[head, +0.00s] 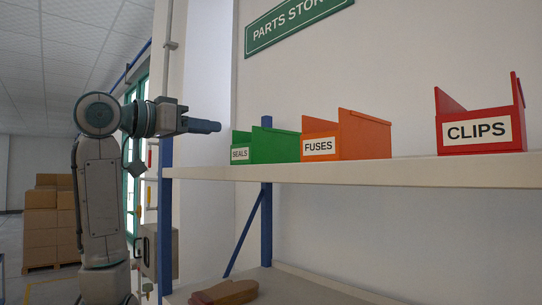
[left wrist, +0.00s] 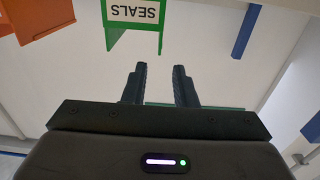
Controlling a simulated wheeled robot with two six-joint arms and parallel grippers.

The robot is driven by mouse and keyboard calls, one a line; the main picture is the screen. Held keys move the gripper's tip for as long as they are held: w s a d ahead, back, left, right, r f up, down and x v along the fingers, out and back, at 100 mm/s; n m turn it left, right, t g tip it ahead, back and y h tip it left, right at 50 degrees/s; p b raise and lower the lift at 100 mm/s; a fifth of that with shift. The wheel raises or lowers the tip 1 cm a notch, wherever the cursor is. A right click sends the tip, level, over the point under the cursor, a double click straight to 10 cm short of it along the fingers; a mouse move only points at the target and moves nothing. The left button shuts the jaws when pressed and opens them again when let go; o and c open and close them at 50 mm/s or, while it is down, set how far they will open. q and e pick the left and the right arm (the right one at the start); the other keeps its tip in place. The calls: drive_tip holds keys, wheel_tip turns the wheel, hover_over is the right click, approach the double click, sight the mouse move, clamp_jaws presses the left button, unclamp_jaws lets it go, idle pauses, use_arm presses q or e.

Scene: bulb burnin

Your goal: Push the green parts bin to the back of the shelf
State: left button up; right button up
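The green parts bin (head: 276,146), labelled SEALS, stands upright on the pale shelf (head: 400,172), left of the orange bin. It also shows upside down at the top of the left wrist view (left wrist: 113,38), partly cut off by the frame. My left gripper (head: 219,126) is just left of the bin, about level with its upper edge, and appears apart from it. In the left wrist view its two fingers (left wrist: 160,68) stand a little apart with nothing between them. My right gripper is not in view.
An orange FUSES bin (head: 350,138) stands close beside the green bin on its right. A red CLIPS bin (head: 482,128) is farther right. A blue shelf post (head: 166,200) stands at the left. A brown glove-like item (head: 225,292) lies on the lower shelf.

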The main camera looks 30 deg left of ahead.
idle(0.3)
use_arm(q)
drive_tip(key=shift+s, duration=0.15)
clamp_jaws()
drive_tip(key=m+b, duration=0.5)
drive_tip(key=m, duration=1.3)
approach(242, 145)
drive_tip(key=shift+p+x, duration=3.15)
drive_tip(key=shift+x, duration=0.25)
